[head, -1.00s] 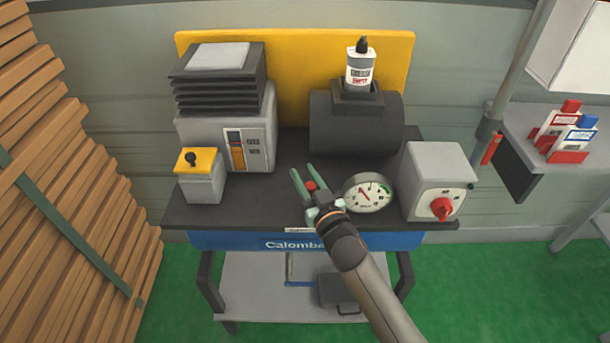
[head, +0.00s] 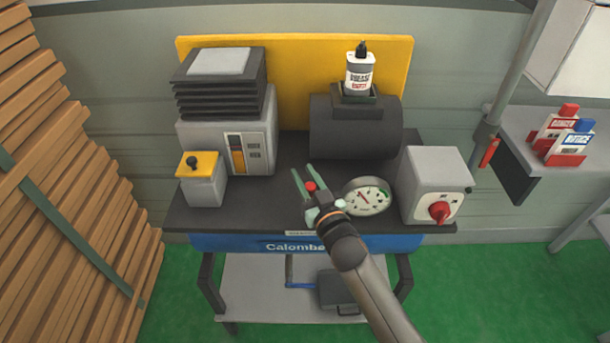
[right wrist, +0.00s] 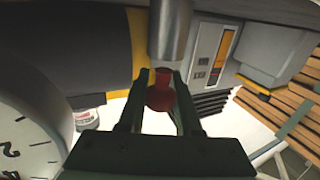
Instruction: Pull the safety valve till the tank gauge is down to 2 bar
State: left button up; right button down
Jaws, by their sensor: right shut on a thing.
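The safety valve's red knob (head: 311,186) shows in front of the tank, near the bench's front edge. My right gripper (head: 304,172) is shut on it. In the right wrist view the red knob (right wrist: 160,94) sits between the two fingers, under a grey metal cylinder (right wrist: 171,30). The round white tank gauge (head: 367,196) stands just right of the gripper; its red needle points to the upper left, but its figures are too small to read. Part of the gauge (right wrist: 25,140) shows at the wrist view's left edge. The dark tank (head: 355,130) lies behind. My left gripper is not in view.
A grey box with a red rotary switch (head: 440,211) stands right of the gauge. A grey machine (head: 222,140) and a small yellow-topped box (head: 201,182) stand at the left. A bottle (head: 359,72) stands on the tank. Stacked planks (head: 60,180) fill the left side.

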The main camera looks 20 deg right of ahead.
jog(key=shift+r, duration=0.25)
jog(key=c, duration=0.6)
grip_release()
jog(key=s+d, duration=0.1)
jog(key=s, duration=1.1)
jog(key=shift+s+d+b, duration=0.2)
jog(key=shift+s+b, duration=0.05)
jog(key=shift+b, duration=0.1)
jog(key=s+f+g, duration=0.4)
jog(key=s+f, duration=0.4)
jog(key=f, duration=0.2)
jog(key=s+f+g+p, duration=0.1)
jog(key=s+f+g, duration=0.3)
jog(key=s+f, duration=0.3)
notch_tip(320, 180, down, 3)
jog(key=shift+s+d+f+n+g+p, duration=0.15)
jog(key=shift+s+d+n+g+p, duration=0.15)
jog(key=shift+s+g, duration=0.1)
